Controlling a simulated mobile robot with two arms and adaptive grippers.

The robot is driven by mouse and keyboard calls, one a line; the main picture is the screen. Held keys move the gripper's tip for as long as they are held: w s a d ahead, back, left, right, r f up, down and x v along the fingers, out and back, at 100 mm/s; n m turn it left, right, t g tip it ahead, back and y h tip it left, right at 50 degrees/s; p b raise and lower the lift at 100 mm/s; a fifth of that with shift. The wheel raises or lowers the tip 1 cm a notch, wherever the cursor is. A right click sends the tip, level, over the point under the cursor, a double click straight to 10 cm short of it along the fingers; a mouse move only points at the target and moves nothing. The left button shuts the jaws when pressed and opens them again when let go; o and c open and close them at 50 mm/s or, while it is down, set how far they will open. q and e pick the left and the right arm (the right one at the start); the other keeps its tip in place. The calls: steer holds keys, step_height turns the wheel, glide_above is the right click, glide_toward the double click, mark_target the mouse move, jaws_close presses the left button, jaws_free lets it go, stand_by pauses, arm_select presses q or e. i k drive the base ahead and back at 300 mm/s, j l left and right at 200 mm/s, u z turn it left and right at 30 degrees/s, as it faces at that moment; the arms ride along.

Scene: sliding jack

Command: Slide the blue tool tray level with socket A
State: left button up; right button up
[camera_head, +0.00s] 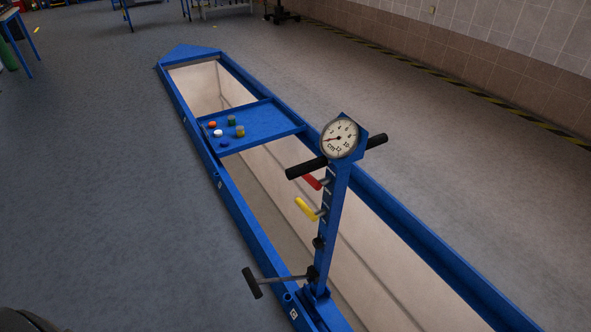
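The blue tool tray (270,127) lies across the long blue pit frame (242,213), toward its far end. Several small coloured pieces sit on its left part: orange, white, blue, green and olive. A small white label (219,184) is on the left rail, a little nearer than the tray. Another white label (294,313) is on the same rail near the jack's foot, beside a small round blue fitting. I cannot read the letters, so I cannot tell which marks socket A. Neither of my grippers is in view.
A blue jack post (334,222) stands at the near end, with a dial gauge (339,138), black crossbar, red lever (312,182), yellow lever (306,209) and a low black-ended handle (252,283). The pit is open before and beyond the tray. The grey floor on both sides is clear.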

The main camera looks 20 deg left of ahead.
mark_target(267, 121)
steer(key=j, duration=0.45)
steer(key=i+j, duration=0.15)
steer(key=j, duration=0.2)
steer(key=i+j, duration=0.1)
steer(key=j, duration=0.3)
steer(key=i+j, duration=0.15)
steer(key=j, duration=0.2)
steer(key=i+j, duration=0.1)
steer(key=j, duration=0.3)
steer(key=i+j+z, duration=0.1)
steer(key=j, duration=0.25)
steer(key=i+j, duration=0.15)
steer(key=j, duration=0.25)
steer(key=i+j, duration=0.15)
steer(key=j, duration=0.2)
